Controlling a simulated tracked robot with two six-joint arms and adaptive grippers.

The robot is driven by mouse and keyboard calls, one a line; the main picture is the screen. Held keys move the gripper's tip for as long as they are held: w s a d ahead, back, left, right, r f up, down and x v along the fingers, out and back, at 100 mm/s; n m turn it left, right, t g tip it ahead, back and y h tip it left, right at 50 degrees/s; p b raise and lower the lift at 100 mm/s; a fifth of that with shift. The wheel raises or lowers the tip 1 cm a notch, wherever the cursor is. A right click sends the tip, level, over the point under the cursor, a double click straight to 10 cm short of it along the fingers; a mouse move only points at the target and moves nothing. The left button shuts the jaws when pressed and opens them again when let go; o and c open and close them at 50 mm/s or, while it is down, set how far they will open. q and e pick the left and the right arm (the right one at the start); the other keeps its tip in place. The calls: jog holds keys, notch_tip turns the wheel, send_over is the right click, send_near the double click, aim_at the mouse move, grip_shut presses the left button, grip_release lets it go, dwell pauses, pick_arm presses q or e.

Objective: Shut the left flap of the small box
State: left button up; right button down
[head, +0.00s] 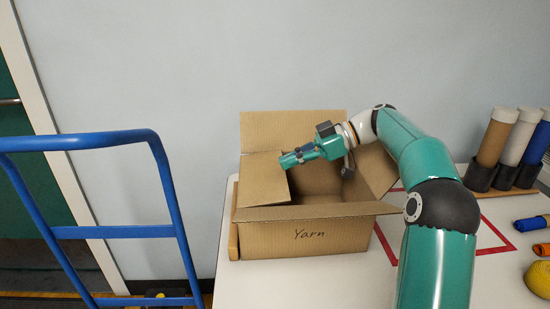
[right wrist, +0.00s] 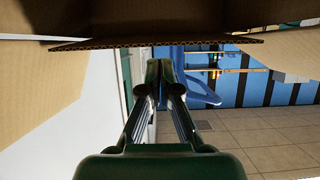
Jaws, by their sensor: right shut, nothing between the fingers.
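The small cardboard box (head: 305,240), marked "Yarn", stands on the white table. Its left flap (head: 262,182) slants inward over the left part of the opening and is not flat. The back flap (head: 292,128) stands up, the right flap (head: 376,170) leans outward, and the front flap (head: 318,212) sticks out toward me. My right gripper (head: 284,161) is shut and empty, pointing left at the left flap's inner back corner; I cannot tell whether it touches. In the right wrist view its fingers (right wrist: 165,80) are together below a corrugated cardboard edge (right wrist: 160,43). My left gripper is out of view.
A blue hand truck (head: 170,190) stands left of the table (head: 310,285). Cardboard and white tubes (head: 495,140) stand in dark holders at the right. Rolled cloths (head: 532,222) and a yellow roll (head: 538,278) lie at the right edge. Red tape (head: 495,250) marks the table behind my arm.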

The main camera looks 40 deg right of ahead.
jog(key=d+r+g+h+p, duration=0.1)
jog(key=d+r+h+p, duration=0.25)
jog(key=r+p, duration=1.45)
jog(key=a+f+g+p, duration=0.1)
jog(key=f+p, duration=0.1)
jog(key=f, duration=0.3)
jog(key=w+a+f+g+p, duration=0.1)
jog(key=f+p, duration=0.2)
jog(key=f, duration=0.1)
jog(key=w+a+f+p, duration=0.1)
jog(key=a+f+p, duration=0.1)
jog(key=f, duration=0.3)
jog(key=shift+f+g+h, duration=0.3)
jog(key=shift+g+h, duration=0.05)
jog(key=shift+g, duration=0.05)
jog(key=shift+s+d+f+p, duration=0.15)
jog(key=shift+f+p, duration=0.2)
jog(key=shift+f, duration=0.7)
jog(key=shift+w+d+f+p, duration=0.1)
jog(key=shift+f+p, duration=0.25)
jog(key=shift+f, duration=0.65)
